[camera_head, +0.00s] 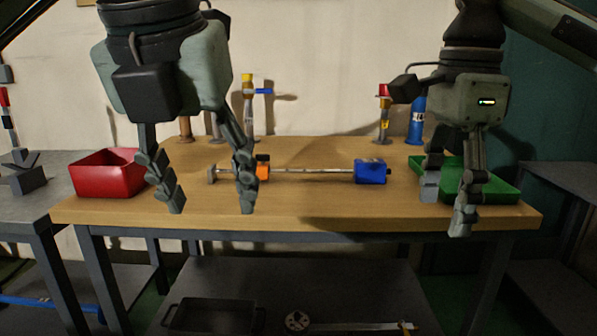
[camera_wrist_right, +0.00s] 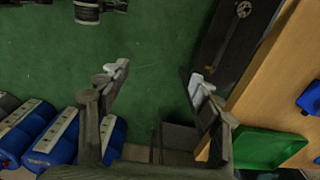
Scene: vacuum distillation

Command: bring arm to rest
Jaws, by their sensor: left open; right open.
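In the head view my left gripper (camera_head: 212,207) hangs fingers-down over the left part of the wooden table (camera_head: 290,221), its two fingers wide apart with nothing between them. My right gripper (camera_head: 446,213) hangs near the table's right front edge, in front of the green tray (camera_head: 508,188). Its fingers are apart and hold nothing. In the right wrist view the right gripper (camera_wrist_right: 157,78) shows open fingers above the green floor (camera_wrist_right: 155,35), with the table edge to the right.
A red bin (camera_head: 108,173) stands at the table's left. A rod with a blue block (camera_head: 370,171) and an orange part (camera_head: 263,171) lies mid-table. Several upright valve pipes and a blue cylinder (camera_head: 416,122) stand at the back. Blue items (camera_wrist_right: 55,150) show lower left in the wrist view.

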